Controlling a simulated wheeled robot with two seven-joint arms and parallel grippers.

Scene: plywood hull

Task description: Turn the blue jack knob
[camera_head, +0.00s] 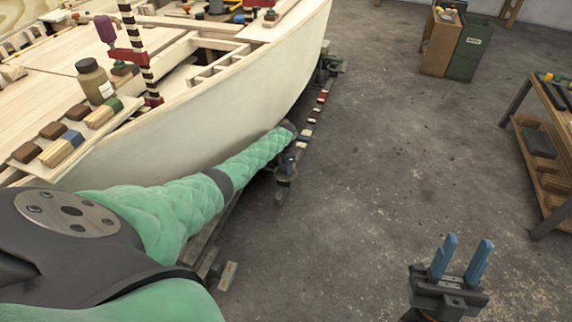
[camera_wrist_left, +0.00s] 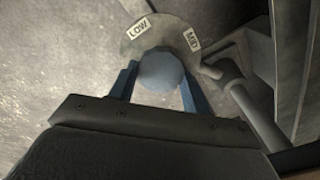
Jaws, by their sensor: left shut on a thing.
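The blue jack knob (camera_wrist_left: 160,70) is round and faceted and sits between the two blue fingers of my left gripper (camera_wrist_left: 158,88) in the left wrist view. The fingers are shut on its sides. Behind the knob is a pale round dial plate (camera_wrist_left: 135,42) with the labels LOW and MID showing; the rest of its face is hidden. In the head view my left gripper (camera_head: 289,158) is small and low beside the hull, and the knob cannot be made out there. My right gripper (camera_head: 459,262) is open and empty above the floor at the lower right.
The pale plywood hull (camera_head: 220,105) rises along my left arm, with a bottle (camera_head: 95,82), blocks and clamps on its deck. Supports run beneath its edge. A workbench (camera_head: 545,140) stands at the right and bins (camera_head: 468,50) at the back. The middle floor is clear.

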